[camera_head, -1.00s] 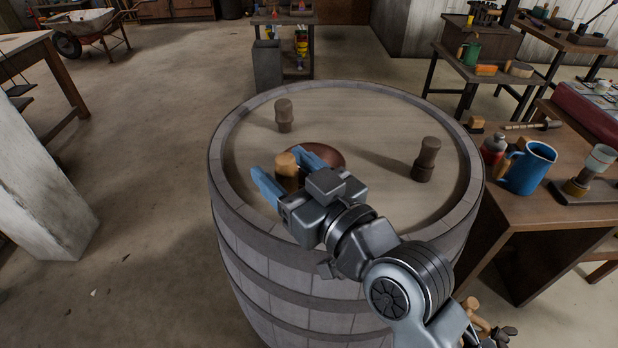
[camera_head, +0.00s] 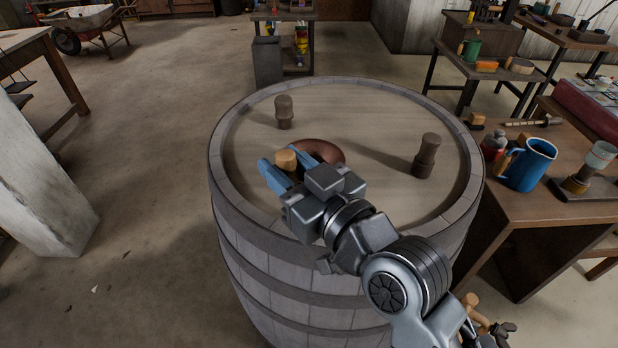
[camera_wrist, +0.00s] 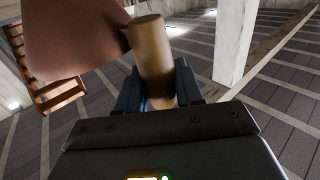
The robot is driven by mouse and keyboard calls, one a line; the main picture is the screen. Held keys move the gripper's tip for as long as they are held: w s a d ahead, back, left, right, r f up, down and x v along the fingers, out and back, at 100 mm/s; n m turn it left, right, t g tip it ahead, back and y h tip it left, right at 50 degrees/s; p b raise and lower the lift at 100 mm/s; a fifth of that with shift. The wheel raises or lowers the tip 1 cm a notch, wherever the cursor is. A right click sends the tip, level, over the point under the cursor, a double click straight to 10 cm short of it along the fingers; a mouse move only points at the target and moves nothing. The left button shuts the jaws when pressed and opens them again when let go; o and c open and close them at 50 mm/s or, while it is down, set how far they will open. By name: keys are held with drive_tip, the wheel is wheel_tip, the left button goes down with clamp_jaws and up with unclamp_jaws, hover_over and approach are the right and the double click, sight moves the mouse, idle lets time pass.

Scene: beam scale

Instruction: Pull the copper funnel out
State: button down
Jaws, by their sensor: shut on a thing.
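The copper funnel (camera_head: 325,150) shows as a round reddish-brown shape on top of the barrel (camera_head: 370,105). In the wrist view the funnel (camera_wrist: 60,40) fills the upper left. A light wooden handle (camera_head: 286,159) is beside it. The handle (camera_wrist: 152,50) stands between my fingers in the wrist view and appears joined to the funnel's side. My gripper (camera_head: 283,168) is shut on this handle, with a blue finger on each side. The funnel's lower part is hidden, so I cannot tell how deep it sits.
A dark peg (camera_head: 284,112) stands at the barrel's back left and another (camera_head: 426,156) at its right. A side table on the right holds a blue jug (camera_head: 528,165) and other items. The space above the barrel top is clear.

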drive_tip(key=shift+r, duration=0.1)
drive_tip(key=shift+r, duration=0.5)
drive_tip(key=r, duration=0.2)
drive_tip(key=d+r, duration=0.1)
drive_tip(key=shift+w+r, duration=0.25)
drive_tip(key=shift+w, duration=0.05)
drive_tip(key=w+d+r+b, duration=0.1)
drive_tip(key=w+d+r, duration=0.3)
drive_tip(key=d, duration=0.5)
wheel_tip(320, 180, up, 2)
drive_tip(key=shift+w+d+r+b, duration=0.2)
drive_tip(key=shift+w+d+b, duration=0.05)
drive_tip(key=shift+w+b, duration=0.05)
